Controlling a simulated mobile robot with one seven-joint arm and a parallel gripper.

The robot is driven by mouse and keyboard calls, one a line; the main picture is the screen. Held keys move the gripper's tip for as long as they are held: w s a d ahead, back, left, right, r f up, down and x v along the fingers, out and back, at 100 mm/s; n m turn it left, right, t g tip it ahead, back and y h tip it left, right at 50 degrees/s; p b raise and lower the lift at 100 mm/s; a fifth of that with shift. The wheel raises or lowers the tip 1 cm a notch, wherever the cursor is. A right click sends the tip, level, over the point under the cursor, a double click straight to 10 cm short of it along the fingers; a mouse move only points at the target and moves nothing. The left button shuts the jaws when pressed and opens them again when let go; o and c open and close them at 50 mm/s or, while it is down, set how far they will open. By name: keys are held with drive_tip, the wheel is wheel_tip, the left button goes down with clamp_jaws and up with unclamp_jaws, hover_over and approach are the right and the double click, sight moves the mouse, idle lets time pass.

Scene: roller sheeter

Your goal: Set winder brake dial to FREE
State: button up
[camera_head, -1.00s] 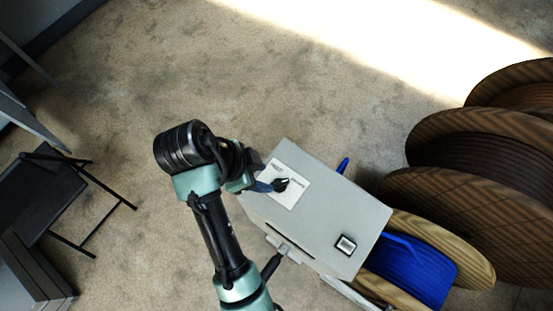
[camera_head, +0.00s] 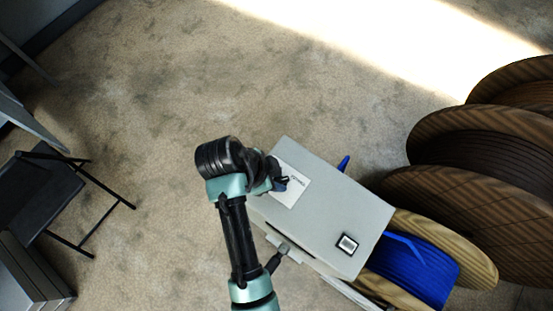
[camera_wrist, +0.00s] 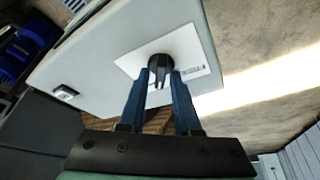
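The winder brake dial (camera_wrist: 160,66) is a black knob with a white pointer line, on a white label plate (camera_wrist: 190,45) on top of a light grey machine box (camera_wrist: 100,50). My gripper (camera_wrist: 159,80) has its two blue fingers open, one on each side of the knob, with the tips close to it. I cannot tell whether they touch it. Small lettering shows at the plate's right edge, too small to read. In the head view the gripper (camera_head: 279,184) is over the left end of the box, and the arm partly hides the dial and plate.
A small framed black-and-white switch (camera_head: 347,243) sits on the box's right end. A blue-wound spool (camera_head: 415,272) is right of the box, with large wooden reels (camera_head: 480,150) beyond. A black folding chair (camera_head: 50,190) stands at left. The carpet between is clear.

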clamp_jaws()
drive_tip(key=n+t+p, duration=0.1)
drive_tip(key=n+p, duration=0.1)
drive_tip(key=shift+s+r+n+y, duration=0.1)
drive_tip(key=shift+r+n+y, duration=0.05)
drive_tip(key=shift+n+y, duration=0.25)
drive_tip(key=n+t+y+p, duration=0.1)
drive_tip(key=n+p, duration=0.2)
drive_tip(key=n, duration=0.1)
drive_tip(key=shift+s+d+n, duration=0.1)
drive_tip(key=shift+d+n, duration=0.05)
drive_tip(key=shift+n, duration=0.15)
drive_tip(key=n+p, duration=0.1)
drive_tip(key=n, duration=0.1)
drive_tip(key=n+y+p, duration=0.1)
drive_tip(key=n, duration=0.1)
drive_tip(key=shift+d+t+y, duration=0.1)
drive_tip(key=shift+t+y, duration=0.2)
drive_tip(key=shift+t, duration=0.1)
drive_tip(key=shift+n+y+p, duration=0.4)
drive_tip(key=shift+n+p, duration=0.15)
drive_tip(key=shift+n, duration=0.65)
